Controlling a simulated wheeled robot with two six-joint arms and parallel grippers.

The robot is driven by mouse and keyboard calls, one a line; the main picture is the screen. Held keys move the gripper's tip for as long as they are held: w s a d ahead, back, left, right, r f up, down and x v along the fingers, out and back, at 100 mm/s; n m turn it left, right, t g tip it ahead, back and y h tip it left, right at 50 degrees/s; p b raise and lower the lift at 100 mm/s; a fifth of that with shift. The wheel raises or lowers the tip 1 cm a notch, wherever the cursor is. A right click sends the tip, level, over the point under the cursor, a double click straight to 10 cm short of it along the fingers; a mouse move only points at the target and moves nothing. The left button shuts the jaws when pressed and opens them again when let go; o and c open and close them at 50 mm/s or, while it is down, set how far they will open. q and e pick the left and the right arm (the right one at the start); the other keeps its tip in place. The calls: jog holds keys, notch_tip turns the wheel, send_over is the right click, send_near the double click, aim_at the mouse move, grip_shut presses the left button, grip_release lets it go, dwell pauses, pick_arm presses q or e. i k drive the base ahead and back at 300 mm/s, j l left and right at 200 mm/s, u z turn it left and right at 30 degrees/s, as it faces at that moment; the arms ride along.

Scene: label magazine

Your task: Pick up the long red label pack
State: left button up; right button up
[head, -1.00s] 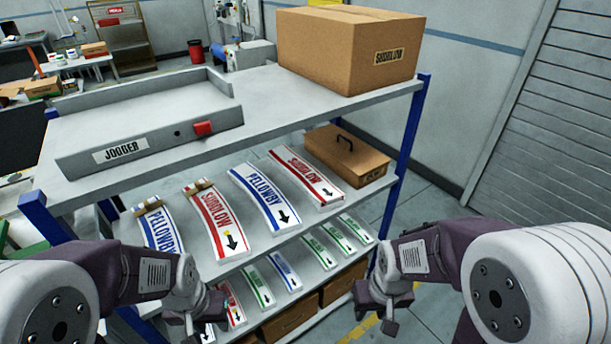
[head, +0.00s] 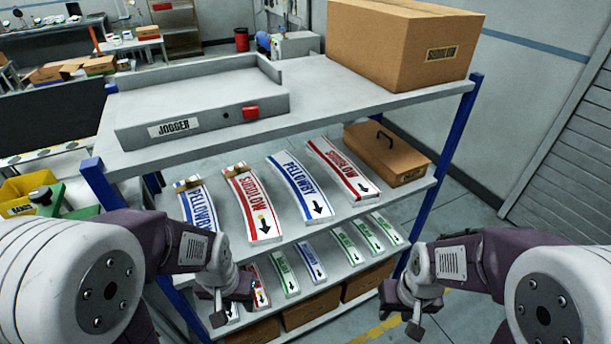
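Two long red-and-white label packs lie on the middle shelf. One red pack (head: 248,200), with a brown piece at its far end and a yellow mark by its arrow, lies left of centre. The other red pack (head: 341,168) lies further right, beside the brown box. Long blue packs lie at the far left (head: 196,204) and between the red ones (head: 298,183). My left gripper (head: 221,312) hangs in front of the shelf, below the left red pack in the picture. My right gripper (head: 414,322) is at the shelf's right front. Neither visibly holds anything; their finger gaps are unclear.
The lower shelf holds several short packs, including green ones (head: 347,245), above brown boxes. The top shelf carries the jogger tray (head: 205,122) and a large carton (head: 395,50). A blue post (head: 452,150) stands at the right. A brown lidded box (head: 388,160) sits on the middle shelf.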

aim_at(358, 190)
jog(key=u, duration=2.75)
jog(key=z, duration=2.95)
jog(key=i+l, duration=0.15)
jog(key=l, duration=0.15)
jog(key=i+l, duration=0.15)
jog(key=l, duration=0.2)
jog(key=i+l+u, duration=0.1)
jog(key=l, duration=0.2)
jog(key=i+l, duration=0.2)
jog(key=l, duration=0.15)
jog(key=i+l, duration=0.15)
jog(key=l, duration=0.2)
